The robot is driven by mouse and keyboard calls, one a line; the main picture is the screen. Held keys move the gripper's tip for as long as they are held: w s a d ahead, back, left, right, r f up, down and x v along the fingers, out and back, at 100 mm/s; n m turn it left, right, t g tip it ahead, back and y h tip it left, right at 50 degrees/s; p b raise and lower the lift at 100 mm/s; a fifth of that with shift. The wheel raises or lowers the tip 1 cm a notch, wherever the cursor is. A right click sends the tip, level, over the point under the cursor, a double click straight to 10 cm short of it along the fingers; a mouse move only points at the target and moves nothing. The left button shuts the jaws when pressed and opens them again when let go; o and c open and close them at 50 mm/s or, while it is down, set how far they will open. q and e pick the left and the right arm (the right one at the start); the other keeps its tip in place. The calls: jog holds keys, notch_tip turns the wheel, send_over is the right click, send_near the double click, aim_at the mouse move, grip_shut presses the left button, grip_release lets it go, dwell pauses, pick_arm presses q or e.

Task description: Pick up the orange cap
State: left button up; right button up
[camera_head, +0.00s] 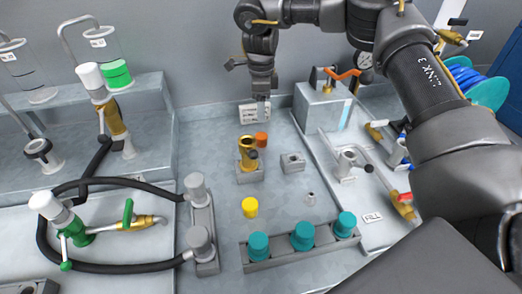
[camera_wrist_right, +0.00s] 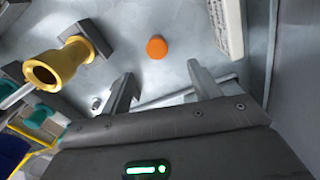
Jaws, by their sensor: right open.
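The orange cap (camera_head: 262,139) lies on the grey metal surface, just behind a brass fitting (camera_head: 247,153) that stands in a grey block. In the right wrist view the orange cap (camera_wrist_right: 156,47) lies beyond the fingertips, apart from them, roughly in line with the gap between them. My right gripper (camera_head: 262,94) points down, behind and above the cap in the head view. In the wrist view its two fingers (camera_wrist_right: 162,78) are spread with nothing between them. My left gripper is not in view.
The brass fitting (camera_wrist_right: 56,69) is close left of the cap in the wrist view. A white labelled box (camera_head: 248,112) stands behind the cap. A yellow cap (camera_head: 250,207), a small grey block (camera_head: 292,162) and a rack of teal caps (camera_head: 303,240) are nearer. Clear metal surrounds the cap's right side.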

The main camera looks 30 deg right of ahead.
aim_at(262, 135)
notch_tip(262, 135, down, 6)
jog(key=shift+f, duration=0.1)
jog(key=shift+s+f+p, duration=0.2)
jog(key=shift+f+p, duration=0.05)
jog(key=shift+p, duration=0.1)
notch_tip(262, 135, down, 4)
jog(key=shift+s+r+p, duration=0.15)
jog(key=shift+p, duration=0.3)
jog(key=shift+f, duration=0.35)
jog(key=shift+c, duration=1.2)
jog(key=c, duration=0.7)
jog(key=shift+c, duration=0.6)
jog(key=shift+r, duration=0.2)
notch_tip(262, 135, up, 9)
jog(key=shift+r+b, duration=0.1)
jog(key=shift+b, duration=0.55)
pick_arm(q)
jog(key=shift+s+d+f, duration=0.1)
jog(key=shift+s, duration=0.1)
pick_arm(e)
jog(key=shift+r, duration=0.2)
